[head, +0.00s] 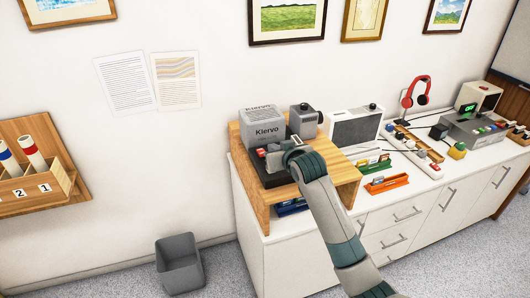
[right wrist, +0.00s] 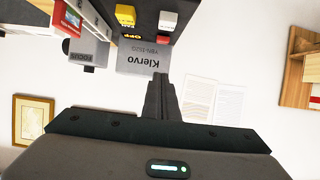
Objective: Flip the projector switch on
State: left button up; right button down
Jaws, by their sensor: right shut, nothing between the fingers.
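The projector, a grey unit marked Kiervo (head: 265,128), rises from a dark base on the wooden stand at the left end of the counter. In the right wrist view its grey Kiervo face (right wrist: 140,58) appears upside down below a dark panel (right wrist: 205,12). That panel carries a white block (right wrist: 168,20), a red block (right wrist: 163,42), a yellow block (right wrist: 125,15) and yellow lettering that seems to read OFF. I cannot tell the switch's position surely. My right gripper (head: 272,158) is shut and empty at the dark base; its fingers (right wrist: 162,80) point towards the panel. The left gripper is out of view.
The wooden stand (head: 346,175) bears the projector. A grey focus box (head: 305,120) is right of it, then a white-framed device (head: 355,127), red headphones (head: 415,92) and a power strip (head: 412,154). A grey bin (head: 179,263) stands on the floor.

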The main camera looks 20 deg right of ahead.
jog(key=shift+w+r, duration=0.2)
jog(key=shift+r, duration=0.05)
jog(key=shift+w, duration=0.1)
jog(key=shift+p+x, duration=0.5)
jog(key=shift+x, duration=0.35)
jog(key=p, duration=0.3)
send_over(261, 152)
jog(key=s, duration=0.3)
jog(key=f, duration=0.3)
jog(key=shift+s+d, duration=0.1)
jog(key=shift+d, duration=0.15)
notch_tip(261, 152, down, 3)
jog(key=shift+s+p, duration=0.1)
jog(key=shift+p, duration=0.7)
jog(key=shift+s+f, duration=0.1)
jog(key=shift+f, duration=0.5)
